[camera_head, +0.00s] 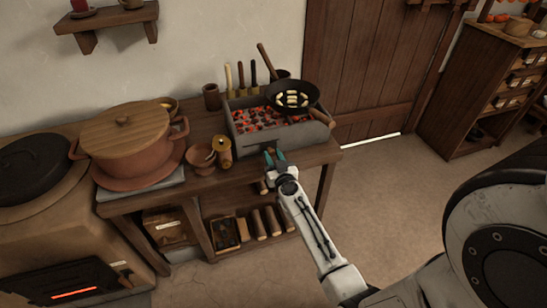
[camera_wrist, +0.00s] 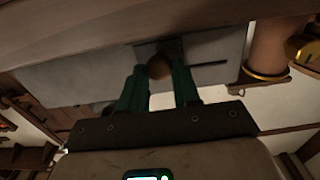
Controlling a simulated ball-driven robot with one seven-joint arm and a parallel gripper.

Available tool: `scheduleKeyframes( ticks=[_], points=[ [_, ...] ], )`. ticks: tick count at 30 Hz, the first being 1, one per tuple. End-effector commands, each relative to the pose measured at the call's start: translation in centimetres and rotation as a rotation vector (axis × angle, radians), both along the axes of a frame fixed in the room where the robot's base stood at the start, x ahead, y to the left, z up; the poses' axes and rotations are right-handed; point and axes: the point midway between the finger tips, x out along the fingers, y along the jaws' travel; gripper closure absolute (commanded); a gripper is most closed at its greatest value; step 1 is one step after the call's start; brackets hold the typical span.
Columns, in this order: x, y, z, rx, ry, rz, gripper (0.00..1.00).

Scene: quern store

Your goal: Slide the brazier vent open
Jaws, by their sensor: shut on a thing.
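The brazier (camera_head: 300,140) is a grey trough of glowing coals on the wooden bench. My gripper (camera_head: 274,155) is at its front face. In the wrist view the grey front (camera_wrist: 85,78) fills the upper middle, and a round brown knob (camera_wrist: 159,67) sits on it. The green fingers of my gripper (camera_wrist: 160,80) stand either side of the knob and are shut on it. A thin dark slot (camera_wrist: 208,63) shows right of the knob. The vent plate behind the knob is partly hidden, so I cannot tell how far open it is.
A frying pan (camera_head: 292,97) rests over the coals. A brass-coloured canister (camera_head: 222,152) and a terracotta bowl (camera_head: 201,158) stand left of my gripper. A large lidded pot (camera_head: 125,140) is farther left. Floor (camera_head: 390,200) right of the bench is clear.

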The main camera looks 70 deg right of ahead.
Motion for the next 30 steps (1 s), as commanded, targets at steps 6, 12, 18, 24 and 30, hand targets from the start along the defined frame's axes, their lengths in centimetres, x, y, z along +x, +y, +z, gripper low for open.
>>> scheduleKeyframes(
  ticks=[6, 12, 18, 24, 30],
  points=[
    [1.2, 1.0, 0.2, 0.002, 0.002, 0.005, 1.0],
    [3.6, 3.1, 0.3, 0.003, 0.003, 0.007, 1.0],
    [4.2, 3.7, 0.0, 0.0, 0.0, 0.003, 1.0],
    [4.4, 3.7, 0.0, -0.001, -0.001, 0.007, 1.0],
    [4.4, 3.7, 0.0, -0.001, -0.001, 0.007, 0.51]
  ],
)
